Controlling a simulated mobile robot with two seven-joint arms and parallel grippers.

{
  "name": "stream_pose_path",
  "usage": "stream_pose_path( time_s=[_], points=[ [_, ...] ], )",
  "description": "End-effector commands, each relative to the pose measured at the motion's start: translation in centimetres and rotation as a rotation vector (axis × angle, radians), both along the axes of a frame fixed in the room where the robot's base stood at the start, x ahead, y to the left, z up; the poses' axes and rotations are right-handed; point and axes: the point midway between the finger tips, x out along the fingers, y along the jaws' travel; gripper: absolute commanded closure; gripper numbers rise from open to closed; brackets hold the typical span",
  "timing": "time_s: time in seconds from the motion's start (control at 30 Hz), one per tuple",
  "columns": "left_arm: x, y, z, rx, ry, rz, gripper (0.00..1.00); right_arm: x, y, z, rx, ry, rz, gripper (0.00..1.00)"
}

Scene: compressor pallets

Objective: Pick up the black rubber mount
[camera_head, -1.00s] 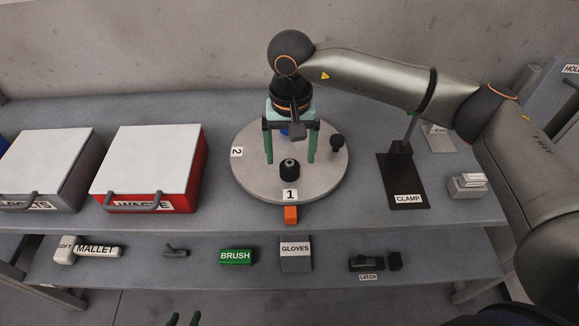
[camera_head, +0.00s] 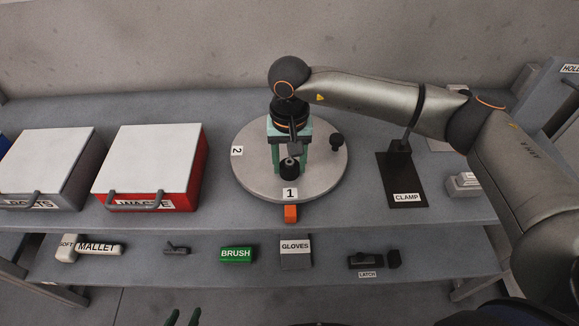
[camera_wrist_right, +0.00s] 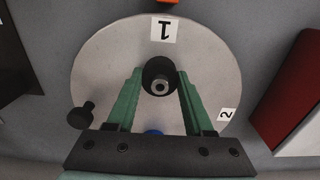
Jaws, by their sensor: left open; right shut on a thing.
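The black rubber mount (camera_head: 289,170) is a short black cylinder on the round grey turntable (camera_head: 250,182), just behind label 1. My right gripper (camera_head: 289,165) reaches down over it. In the right wrist view the mount (camera_wrist_right: 160,72) sits between the green fingers of the right gripper (camera_wrist_right: 159,82), which are shut on its sides. I cannot tell whether it is clear of the turntable surface. My left gripper (camera_head: 183,318) shows only its green fingertips at the bottom edge, apart and empty.
A black knob (camera_head: 337,141) stands at the turntable's right edge. A blue object (camera_wrist_right: 153,132) is partly hidden behind the right gripper. The red waste box (camera_head: 150,165) is left, the clamp stand (camera_head: 404,180) right. An orange block (camera_head: 291,213) is at the turntable's front.

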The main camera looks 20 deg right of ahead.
Motion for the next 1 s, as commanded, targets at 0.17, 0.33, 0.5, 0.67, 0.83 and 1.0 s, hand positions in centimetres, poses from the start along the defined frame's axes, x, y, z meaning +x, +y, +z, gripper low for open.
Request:
stream_pose_path(
  time_s=[0.17, 0.33, 0.5, 0.67, 0.83, 1.0],
  points=[
    [0.0, 0.0, 0.0, 0.000, 0.000, 0.000, 0.50, 0.0, 0.0, 0.0, 0.000, 0.000, 0.000, 0.81],
    [0.0, 0.0, 0.0, 0.000, 0.000, 0.000, 0.50, 0.0, 0.0, 0.0, 0.000, 0.000, 0.000, 1.00],
    [0.0, 0.0, 0.0, 0.000, 0.000, 0.000, 0.50, 0.0, 0.0, 0.0, 0.000, -0.001, 0.000, 1.00],
    [0.0, 0.0, 0.0, 0.000, 0.000, 0.000, 0.50, 0.0, 0.0, 0.2, 0.001, -0.001, 0.000, 1.00],
    [0.0, 0.0, -0.1, 0.000, 0.000, 0.000, 0.50, 0.1, 0.0, 1.6, 0.001, -0.003, 0.000, 1.00],
    [0.0, 0.0, -0.4, -0.001, 0.000, 0.001, 0.50, -0.8, 0.5, 4.3, 0.002, -0.005, 0.005, 1.00]
  ],
)
